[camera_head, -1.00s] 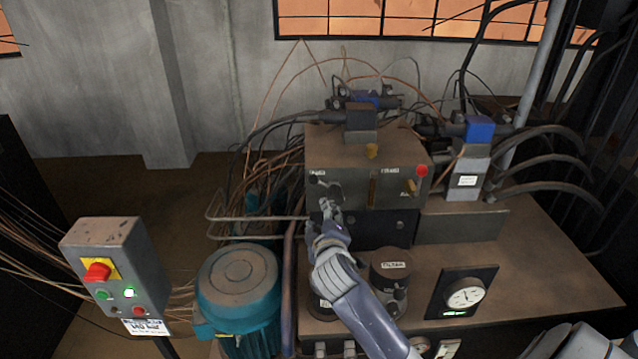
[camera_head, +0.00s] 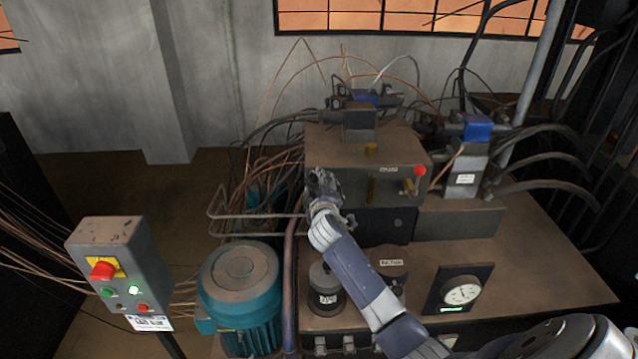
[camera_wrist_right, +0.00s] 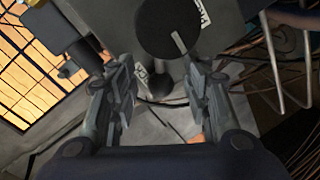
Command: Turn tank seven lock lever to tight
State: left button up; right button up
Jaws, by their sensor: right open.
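A brown control box (camera_head: 350,152) stands on the machine bench, with brass levers on its front: one near the middle (camera_head: 372,188) and one at the right (camera_head: 406,187). I cannot tell which control is the tank seven lock lever. My right gripper (camera_head: 322,180) is in front of the box's left front part and hides it. In the right wrist view the gripper (camera_wrist_right: 153,72) is open, its fingers apart. A dark round knob (camera_wrist_right: 165,28) with a pale stripe shows just beyond the fingertips, with nothing seen gripped. My left gripper is not in view.
A red button (camera_head: 420,170) is on the box's right. Bent pipes (camera_head: 230,215) and a teal motor (camera_head: 240,285) are left of my right arm. A gauge (camera_head: 461,291) and dark cylinders stand on the bench (camera_head: 540,255). A control post (camera_head: 120,265) stands at left.

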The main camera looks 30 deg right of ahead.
jog(key=shift+w+d+f, duration=0.1)
jog(key=shift+w+d, duration=0.05)
jog(key=shift+w, duration=0.15)
